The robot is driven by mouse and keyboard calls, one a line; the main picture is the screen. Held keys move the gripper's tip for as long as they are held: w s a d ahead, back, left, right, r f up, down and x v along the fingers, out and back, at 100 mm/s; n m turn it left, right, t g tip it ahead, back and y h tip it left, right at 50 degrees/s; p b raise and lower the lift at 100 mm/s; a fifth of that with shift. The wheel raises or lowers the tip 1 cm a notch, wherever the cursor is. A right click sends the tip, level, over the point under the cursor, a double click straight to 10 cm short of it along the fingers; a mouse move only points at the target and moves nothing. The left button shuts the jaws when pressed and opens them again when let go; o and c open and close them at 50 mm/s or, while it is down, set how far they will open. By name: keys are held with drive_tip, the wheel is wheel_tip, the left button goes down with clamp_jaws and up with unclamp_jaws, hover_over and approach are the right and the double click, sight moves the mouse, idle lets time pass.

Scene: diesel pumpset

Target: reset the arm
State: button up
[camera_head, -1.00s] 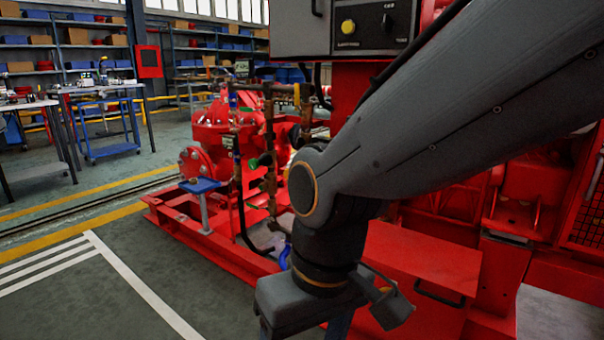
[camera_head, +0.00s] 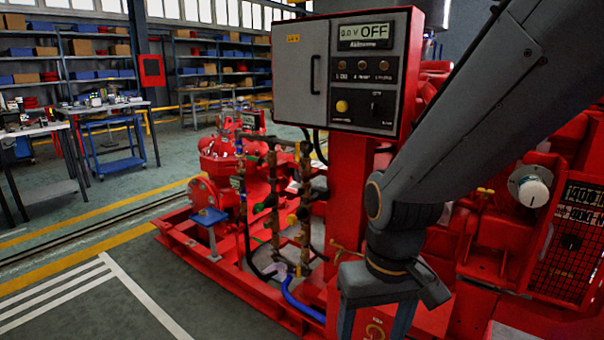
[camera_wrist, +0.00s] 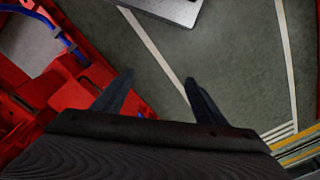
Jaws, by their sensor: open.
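My arm reaches in from the upper right in the head view, bends at a joint, and turns down. My gripper (camera_head: 375,326) hangs at the bottom of that view, in front of the red pumpset (camera_head: 345,190), with its tips cut off by the edge. In the wrist view my gripper (camera_wrist: 159,77) shows two dark fingers set wide apart, with nothing between them but the grey-green floor (camera_wrist: 155,88) below. The red frame of the pumpset (camera_wrist: 80,95) is to the left of the fingers there.
A control box (camera_head: 350,75) with a display reading OFF stands on a red post beside my arm. Blue hose (camera_head: 300,303) and pipes (camera_head: 273,200) lie left of the gripper. Open floor with white lines (camera_head: 145,295) is at lower left. Workbenches (camera_head: 75,110) and shelves stand behind.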

drive_tip(key=s+d+r+m+p, duration=0.2)
drive_tip(key=d+r+p, duration=0.6)
drive_tip(key=p, duration=0.3)
drive_tip(key=shift+r+h, duration=0.3)
drive_tip(key=shift+r, duration=0.55)
drive_tip(key=shift+s, duration=0.1)
